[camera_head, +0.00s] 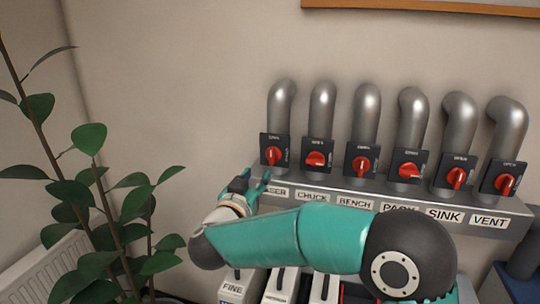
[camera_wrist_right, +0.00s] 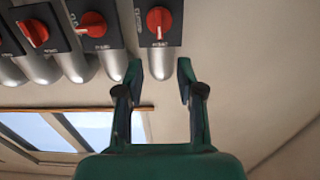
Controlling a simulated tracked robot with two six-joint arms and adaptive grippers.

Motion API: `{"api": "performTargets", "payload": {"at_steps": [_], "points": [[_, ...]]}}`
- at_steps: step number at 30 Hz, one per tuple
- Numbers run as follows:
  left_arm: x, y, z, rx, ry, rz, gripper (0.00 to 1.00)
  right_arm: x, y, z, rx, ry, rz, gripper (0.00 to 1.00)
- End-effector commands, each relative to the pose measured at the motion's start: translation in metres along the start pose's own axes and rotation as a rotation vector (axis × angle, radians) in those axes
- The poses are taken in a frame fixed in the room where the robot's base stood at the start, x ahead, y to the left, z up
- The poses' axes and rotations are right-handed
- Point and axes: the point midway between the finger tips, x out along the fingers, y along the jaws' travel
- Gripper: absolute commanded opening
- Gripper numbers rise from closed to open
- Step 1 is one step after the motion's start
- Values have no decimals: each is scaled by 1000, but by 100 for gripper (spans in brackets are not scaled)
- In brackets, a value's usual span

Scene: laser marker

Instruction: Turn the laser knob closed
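The laser knob (camera_head: 273,155) is the red knob on the leftmost black plate, above the partly hidden LASER label (camera_head: 277,191). Its handle stands about upright. In the right wrist view the laser knob (camera_wrist_right: 159,20) is at the top, beyond the fingertips and roughly in line with the gap between them. My right gripper (camera_head: 256,180) is just below and left of the laser knob in the head view. My left gripper is not in view.
The chuck knob (camera_head: 316,159) next to it has its handle sideways. The bench knob (camera_head: 363,164) and several others follow rightward on the grey labelled rail (camera_head: 383,193). Below are light switches marked FINE (camera_head: 234,287). A leafy plant (camera_head: 88,140) stands at left by a radiator (camera_head: 45,268).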

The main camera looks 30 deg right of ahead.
Motion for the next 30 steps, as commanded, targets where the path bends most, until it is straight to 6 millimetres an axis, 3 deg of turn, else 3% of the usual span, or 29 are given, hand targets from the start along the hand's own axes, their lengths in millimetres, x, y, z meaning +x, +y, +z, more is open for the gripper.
{"api": "performTargets", "payload": {"at_steps": [9,15,21,30], "points": [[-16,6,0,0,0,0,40,71,3,-2,-1,0,6,38],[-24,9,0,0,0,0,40,105,2,-2,0,0,4,38],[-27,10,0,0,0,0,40,121,2,0,0,0,3,38],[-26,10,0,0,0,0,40,124,2,0,0,1,2,38]]}}
